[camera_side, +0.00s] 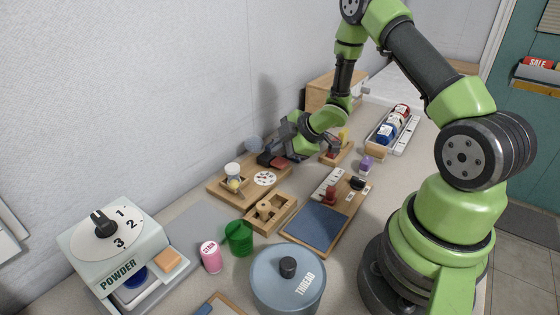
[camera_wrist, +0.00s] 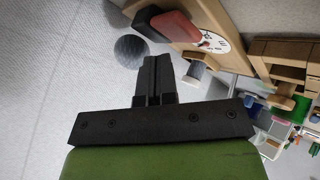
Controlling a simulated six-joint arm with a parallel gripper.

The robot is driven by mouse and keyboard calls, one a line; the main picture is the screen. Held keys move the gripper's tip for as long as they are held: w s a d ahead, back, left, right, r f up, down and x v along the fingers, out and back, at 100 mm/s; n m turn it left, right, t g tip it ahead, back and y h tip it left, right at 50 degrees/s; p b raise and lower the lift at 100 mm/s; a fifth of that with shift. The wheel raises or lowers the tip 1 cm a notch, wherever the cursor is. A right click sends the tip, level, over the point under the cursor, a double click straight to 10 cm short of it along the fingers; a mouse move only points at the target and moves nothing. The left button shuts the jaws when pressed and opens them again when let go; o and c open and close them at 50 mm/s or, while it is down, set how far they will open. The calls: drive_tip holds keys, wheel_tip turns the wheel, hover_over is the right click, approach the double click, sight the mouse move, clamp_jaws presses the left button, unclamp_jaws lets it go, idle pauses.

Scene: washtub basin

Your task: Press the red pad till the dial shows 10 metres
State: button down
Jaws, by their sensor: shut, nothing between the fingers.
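The red pad (camera_wrist: 175,27) sits on a wooden board (camera_side: 222,188), with a black block against it. In the side view the red pad (camera_side: 279,163) is partly covered by my gripper. The white round dial (camera_side: 264,178) lies on the same board beside the pad. It also shows in the wrist view (camera_wrist: 212,42), with a small red mark on it. Its reading is too small to tell. My gripper (camera_wrist: 156,64) is shut and empty, close to the pad. In the side view my gripper (camera_side: 284,149) is beside the pad; I cannot tell whether they touch.
A grey ball (camera_side: 253,143) is by the wall behind the board. A white-capped jar (camera_side: 233,170) stands on the board's left part. A wooden tray (camera_side: 262,222), a green cup (camera_side: 239,238) and a blue-topped board (camera_side: 318,225) are in front. A thread tin (camera_side: 287,290) stands nearest.

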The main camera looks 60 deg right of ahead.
sight(280, 162)
drive_tip(key=shift+r, duration=2.5)
drive_tip(key=shift+r, duration=0.15)
drive_tip(key=s+a+r+m+h, duration=0.2)
drive_tip(key=s+r+m, duration=0.15)
drive_tip(key=r, duration=0.45)
drive_tip(key=s+a+r+m+h, duration=0.1)
drive_tip(key=s+r+m+h, duration=0.1)
drive_tip(key=r+m, duration=0.45)
drive_tip(key=s+a+r+m+g+y, duration=0.1)
drive_tip(key=s+a+r+m+y, duration=0.1)
drive_tip(key=s+a, duration=0.4)
drive_tip(key=s+a+r+m+y, duration=0.2)
drive_tip(key=s+a, duration=0.3)
drive_tip(key=s, duration=0.4)
drive_tip(key=shift+s+a+r+m+g, duration=0.15)
drive_tip(key=shift+a+r+m+g, duration=0.25)
drive_tip(key=shift+r+m, duration=0.35)
